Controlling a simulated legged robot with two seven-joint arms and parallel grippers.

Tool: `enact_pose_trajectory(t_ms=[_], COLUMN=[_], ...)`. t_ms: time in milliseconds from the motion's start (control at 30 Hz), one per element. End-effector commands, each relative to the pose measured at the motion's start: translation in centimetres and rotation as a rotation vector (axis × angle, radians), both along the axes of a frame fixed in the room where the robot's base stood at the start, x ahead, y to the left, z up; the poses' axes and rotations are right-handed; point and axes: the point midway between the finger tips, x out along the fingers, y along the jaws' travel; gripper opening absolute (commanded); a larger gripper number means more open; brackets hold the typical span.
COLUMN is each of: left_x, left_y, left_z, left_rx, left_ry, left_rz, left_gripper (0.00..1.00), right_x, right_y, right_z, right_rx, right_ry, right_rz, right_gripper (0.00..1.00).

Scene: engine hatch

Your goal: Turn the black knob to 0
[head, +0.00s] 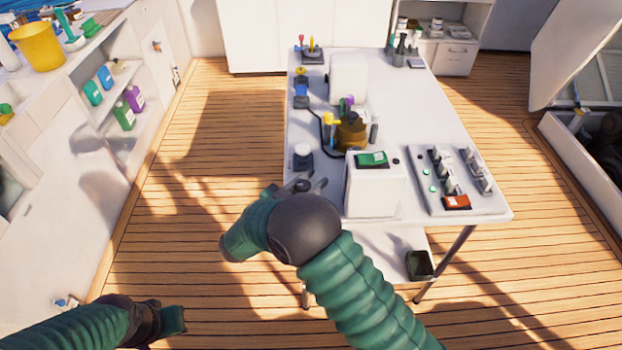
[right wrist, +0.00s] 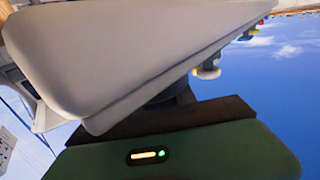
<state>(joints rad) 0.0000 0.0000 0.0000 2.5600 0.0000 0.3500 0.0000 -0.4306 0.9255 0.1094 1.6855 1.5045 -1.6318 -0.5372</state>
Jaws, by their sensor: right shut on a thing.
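My right gripper (head: 306,188) reaches the left edge of the white table, left of the white box with a green-screened unit on top (head: 372,160). It is shut on a small dark thing that looks like the black knob (head: 302,186), mostly covered by the fingers and wrist. The knob's marks and the 0 cannot be read. In the right wrist view a pale block fills the top, with a dark part (right wrist: 172,97) between it and my green gripper body. My left gripper (head: 172,318) is low at the left, over the floor, away from the table; its jaws are unclear.
The white table (head: 420,100) carries a brown pot-like part (head: 351,132), a black device with a white top (head: 302,157) and a switch panel (head: 455,180). Shelves with bottles (head: 125,110) stand left. An open hatch (head: 590,140) is at right. Wooden floor is clear between.

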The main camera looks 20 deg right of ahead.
Motion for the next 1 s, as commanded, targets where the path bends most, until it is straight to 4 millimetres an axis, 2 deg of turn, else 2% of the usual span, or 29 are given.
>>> enact_pose_trajectory(t_ms=[467,500,633,667,1000], left_x=[0.0,0.0,0.0,0.0,0.0], left_y=[0.0,0.0,0.0,0.0,0.0], left_z=[0.1,0.1,0.1,0.09,0.15], left_rx=[0.0,0.0,0.0,0.0,0.0], left_ry=[0.0,0.0,0.0,0.0,0.0], left_rz=[0.0,0.0,0.0,0.0,0.0], left_gripper=[0.0,0.0,0.0,0.0,0.0], right_x=[0.08,0.08,0.07,0.06,0.06], right_y=[0.06,0.06,0.04,0.03,-0.1], right_z=[0.21,0.22,0.19,0.17,0.11], right_rx=[-0.002,-0.002,-0.002,-0.001,-0.001], right_ry=[-0.005,-0.005,-0.005,-0.004,-0.003], right_rz=[-0.015,-0.015,-0.015,-0.015,-0.016], right_gripper=[0.0,0.34,0.51,0.54,0.54])
